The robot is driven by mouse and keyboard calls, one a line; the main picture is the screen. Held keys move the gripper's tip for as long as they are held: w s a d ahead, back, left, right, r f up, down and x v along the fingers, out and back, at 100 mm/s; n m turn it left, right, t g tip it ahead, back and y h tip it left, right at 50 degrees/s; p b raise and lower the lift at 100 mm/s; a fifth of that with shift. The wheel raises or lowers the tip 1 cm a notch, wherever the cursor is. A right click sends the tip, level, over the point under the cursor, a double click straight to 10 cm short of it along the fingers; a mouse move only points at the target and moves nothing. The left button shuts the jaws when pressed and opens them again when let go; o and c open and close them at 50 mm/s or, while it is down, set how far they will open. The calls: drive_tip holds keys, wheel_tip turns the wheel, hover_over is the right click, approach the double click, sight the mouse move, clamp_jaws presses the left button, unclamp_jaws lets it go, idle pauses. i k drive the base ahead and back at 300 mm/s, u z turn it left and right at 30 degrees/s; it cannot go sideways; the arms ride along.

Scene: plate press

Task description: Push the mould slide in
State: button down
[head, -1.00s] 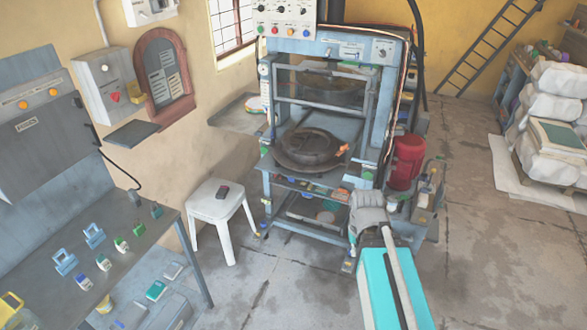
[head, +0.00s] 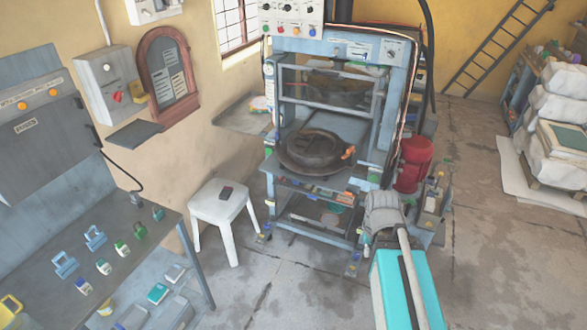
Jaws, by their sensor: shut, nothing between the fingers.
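The mould (head: 315,148) is a dark, round, lidded piece in the lower opening of the blue-grey plate press (head: 389,130). It rests on a dark round base at the front of the press's lower level. A small orange part (head: 349,152) shows at its right side; I cannot tell whether it is a handle. The slide under the mould is mostly hidden by it. My arm rises at the lower right, in front of the press's right front side. I cannot make out my gripper, and no contact with the mould shows.
A white stool (head: 221,207) with a small dark object stands left of the press. A red cylinder (head: 413,163) stands at its right side. A workbench (head: 120,210) with several small items fills the left. Wrapped stacks (head: 553,100) stand far right. Floor on the right is open.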

sight(311, 157)
drive_tip(key=i, duration=0.9)
